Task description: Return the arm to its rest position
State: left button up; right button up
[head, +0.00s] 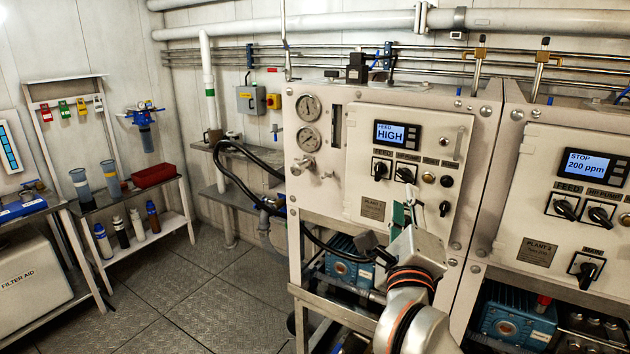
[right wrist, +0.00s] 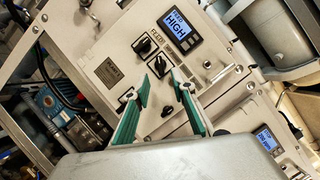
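My right arm reaches up from the bottom of the head view. Its gripper (head: 406,208) is in front of the left plant's control panel (head: 362,190). In the right wrist view the green-padded fingers (right wrist: 162,82) stand apart with nothing between them. The panel shows beyond them. Its display (head: 397,134) reads "FEED HIGH". Black rotary knobs, such as the feed knob (head: 381,169), sit below the display. The gripper hides part of the lower panel. I cannot tell whether a fingertip touches the panel. My left gripper is not in view.
A second plant panel (head: 535,220) stands at the right; its display (head: 595,166) reads "STOP 200 ppm". Blue pumps (head: 349,264) sit under the panels. A black hose (head: 238,178) hangs left of the left plant. Shelves with bottles and a red bin (head: 153,175) stand further left. The floor (head: 200,290) between is clear.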

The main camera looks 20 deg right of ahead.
jog(key=s+a+f+n+t+y, duration=0.2)
jog(key=a+f+n+y, duration=0.5)
jog(key=f+n, duration=0.5)
jog(key=s+a+f+n+t+y, duration=0.1)
jog(key=a+f+n+y, duration=0.75)
jog(key=n, duration=0.65)
jog(key=s+d+f+n+g+h, duration=0.1)
jog(key=s+f, duration=0.4)
jog(key=f, duration=0.6)
jog(key=s+d+f+n+g+h, duration=0.1)
jog(key=s+f+g, duration=0.4)
jog(key=f, duration=0.6)
jog(key=s+d+f+n+g+h, duration=0.1)
jog(key=s+f+n+g, duration=0.3)
jog(key=f, duration=0.7)
jog(key=shift+s+d+f, duration=0.15)
jog(key=shift+s+d, duration=0.5)
jog(key=shift+d, duration=0.05)
